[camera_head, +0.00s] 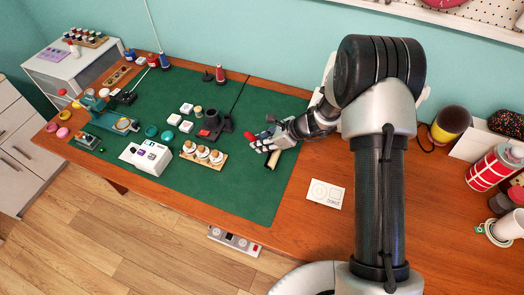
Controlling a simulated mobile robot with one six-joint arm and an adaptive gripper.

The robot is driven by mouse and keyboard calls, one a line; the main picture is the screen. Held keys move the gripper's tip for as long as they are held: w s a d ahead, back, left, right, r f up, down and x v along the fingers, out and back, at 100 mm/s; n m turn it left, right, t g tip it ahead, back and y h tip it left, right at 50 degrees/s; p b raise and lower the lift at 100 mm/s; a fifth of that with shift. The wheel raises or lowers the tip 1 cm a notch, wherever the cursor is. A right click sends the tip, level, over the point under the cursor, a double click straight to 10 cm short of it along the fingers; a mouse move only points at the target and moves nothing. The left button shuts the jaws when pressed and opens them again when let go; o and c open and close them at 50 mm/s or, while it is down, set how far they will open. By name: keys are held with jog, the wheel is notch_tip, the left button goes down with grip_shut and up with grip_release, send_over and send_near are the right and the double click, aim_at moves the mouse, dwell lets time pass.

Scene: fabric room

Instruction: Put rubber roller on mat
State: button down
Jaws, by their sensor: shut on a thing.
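My gripper (268,146) is at the right part of the green mat (242,190), coming in from the right. It is shut on the rubber roller (272,160), whose tan and dark part shows just below the fingers. The fingers hide the rest of the roller. The roller is over the mat's right side; I cannot tell whether it touches the mat. The mat lies flat on the wooden table.
A wooden tray with round white-topped pieces (204,154) and a dark mortar-like holder (213,126) stand left of my gripper. A white box (146,158) is farther left. A white card (325,194) lies on bare wood. The mat's front right is clear.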

notch_tip(320, 180, down, 4)
jog(key=shift+f+b, duration=0.1)
jog(key=shift+b, duration=0.55)
jog(key=shift+s+f+b, duration=0.1)
jog(key=shift+f+b, duration=0.4)
jog(key=shift+b, duration=0.1)
jog(key=c, duration=1.5)
grip_release()
jog(key=shift+o, duration=0.2)
jog(key=shift+r, duration=0.1)
